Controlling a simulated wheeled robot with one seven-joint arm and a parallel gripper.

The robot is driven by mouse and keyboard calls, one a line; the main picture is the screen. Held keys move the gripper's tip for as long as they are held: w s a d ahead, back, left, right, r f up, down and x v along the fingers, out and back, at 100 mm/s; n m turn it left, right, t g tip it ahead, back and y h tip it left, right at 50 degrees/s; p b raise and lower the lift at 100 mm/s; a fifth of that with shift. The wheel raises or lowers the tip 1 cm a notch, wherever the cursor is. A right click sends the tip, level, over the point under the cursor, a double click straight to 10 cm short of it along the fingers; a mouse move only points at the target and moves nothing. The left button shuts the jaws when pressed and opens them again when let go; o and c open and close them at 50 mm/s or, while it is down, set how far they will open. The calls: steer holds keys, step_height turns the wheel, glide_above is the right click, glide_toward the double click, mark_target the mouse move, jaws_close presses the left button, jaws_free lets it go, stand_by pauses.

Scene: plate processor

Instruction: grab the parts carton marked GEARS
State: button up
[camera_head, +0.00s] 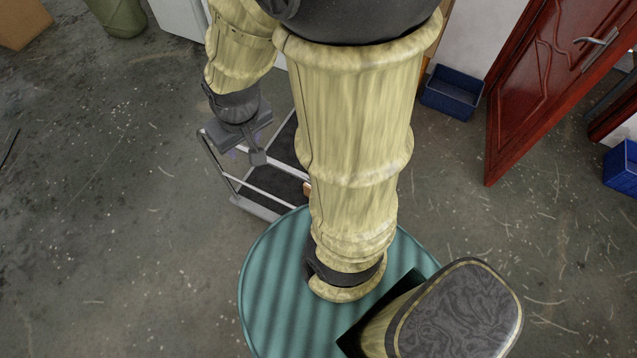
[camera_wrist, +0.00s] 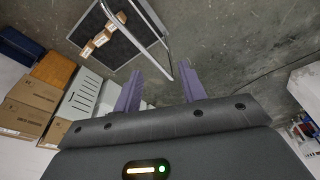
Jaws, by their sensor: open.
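Small tan cartons (camera_wrist: 97,42) lie on the black deck of a platform trolley (camera_wrist: 119,56) in the wrist view. Any marking on them is too small to read, so I cannot tell which is GEARS. In the head view the trolley (camera_head: 284,139) stands partly behind my arm, and a sliver of a carton (camera_head: 306,188) shows beside it. My gripper (camera_head: 250,148) is over the trolley's left side, near its rail. In the wrist view my gripper (camera_wrist: 161,68) is open and empty, with both purple fingers apart. The cartons are beyond the left fingertip, not between the fingers.
The trolley's silver rail (camera_wrist: 140,25) rises between the cartons and my right finger. Large cardboard boxes (camera_wrist: 32,93) and a light slotted case (camera_wrist: 83,92) stand at the left. A blue bin (camera_head: 451,92) and a red door (camera_head: 545,75) are at the right. Floor at the left is mostly clear.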

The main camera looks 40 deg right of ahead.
steer(key=o, duration=0.3)
steer(key=shift+f, duration=0.2)
steer(key=o, duration=0.6)
steer(key=b+x, duration=0.3)
steer(key=shift+s+a, duration=0.1)
steer(key=shift+o, duration=0.2)
steer(key=w+d+f+m+t+h+b, duration=0.15)
steer(key=w+f+b, duration=0.35)
steer(key=f+b, duration=1.45)
steer(key=w+f+m+b, duration=0.35)
steer(key=f+b, duration=1.25)
steer(key=f, duration=0.7)
steer(key=w+f+m+t+b, duration=0.15)
steer(key=w+f+b, duration=0.45)
steer(key=f+b, duration=1.3)
steer(key=w+d+f+m+h+b, duration=0.2)
steer(key=d+f+h, duration=0.1)
steer(key=f, duration=0.5)
steer(key=w+d+f+m+h+b, duration=0.2)
steer(key=d+f+m+h, duration=0.15)
steer(key=f, duration=0.55)
steer(key=s+d+f+m+h+b, duration=0.2)
steer(key=s+d+f+h, duration=0.2)
steer(key=d+h, duration=0.5)
step_height(320, 180, down, 3)
steer(key=shift+s+d+r+m, duration=0.15)
steer(key=shift+s+d+m, duration=0.05)
steer(key=shift+m, duration=0.1)
